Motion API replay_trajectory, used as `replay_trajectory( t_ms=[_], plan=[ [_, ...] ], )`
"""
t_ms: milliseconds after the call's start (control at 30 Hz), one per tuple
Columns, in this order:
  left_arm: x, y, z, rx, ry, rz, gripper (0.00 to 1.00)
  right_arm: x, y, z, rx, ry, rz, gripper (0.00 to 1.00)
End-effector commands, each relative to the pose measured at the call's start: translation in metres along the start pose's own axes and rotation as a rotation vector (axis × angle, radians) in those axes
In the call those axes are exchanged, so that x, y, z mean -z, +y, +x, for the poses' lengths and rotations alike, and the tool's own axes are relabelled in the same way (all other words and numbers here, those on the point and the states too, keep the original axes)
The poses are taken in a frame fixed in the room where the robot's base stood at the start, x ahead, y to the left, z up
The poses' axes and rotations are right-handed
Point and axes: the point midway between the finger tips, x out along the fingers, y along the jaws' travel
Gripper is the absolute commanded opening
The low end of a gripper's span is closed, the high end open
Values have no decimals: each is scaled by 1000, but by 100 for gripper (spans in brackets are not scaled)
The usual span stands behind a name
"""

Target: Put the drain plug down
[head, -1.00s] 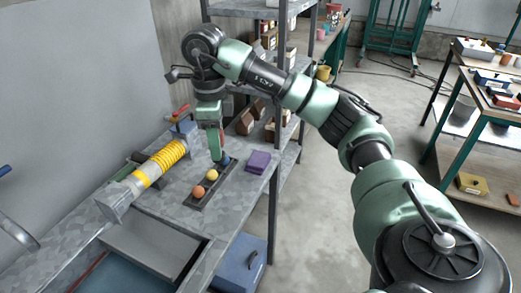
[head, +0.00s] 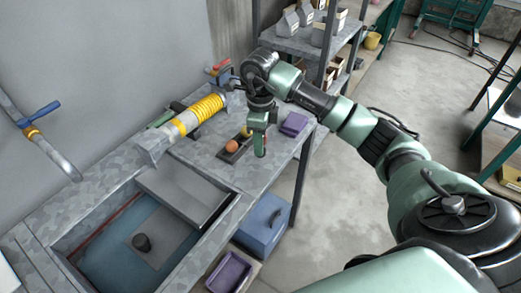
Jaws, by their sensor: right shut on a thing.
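My right gripper (head: 260,150) points down in front of the shelf, over the near right edge of the grey counter (head: 208,150). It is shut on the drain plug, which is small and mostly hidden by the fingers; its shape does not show. The sink (head: 105,250) is at the lower left, well to the left of the gripper. A dark round piece (head: 142,243) stands on a grey plate in it; I cannot tell what it is. My left gripper is not in view.
A dark tray (head: 229,155) with an orange ball (head: 234,146) and a yellow ball is beside the gripper. A yellow-ringed cylinder (head: 206,107) lies behind. A blue-handled tap (head: 45,112) is on the wall.

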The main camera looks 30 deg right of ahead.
Motion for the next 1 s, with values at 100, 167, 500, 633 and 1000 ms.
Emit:
replay_trajectory(
  t_ms=[100,167,500,633,1000],
  plan=[
    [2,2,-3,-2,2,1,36,1,1,13,-3,4,0,0],
    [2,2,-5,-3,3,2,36,0,2,22,-5,3,1,0],
    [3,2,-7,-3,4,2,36,0,0,41,1,0,0,0],
    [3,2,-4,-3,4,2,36,0,0,44,0,1,0,0],
    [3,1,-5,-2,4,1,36,0,0,44,-1,1,0,55]
  ],
)
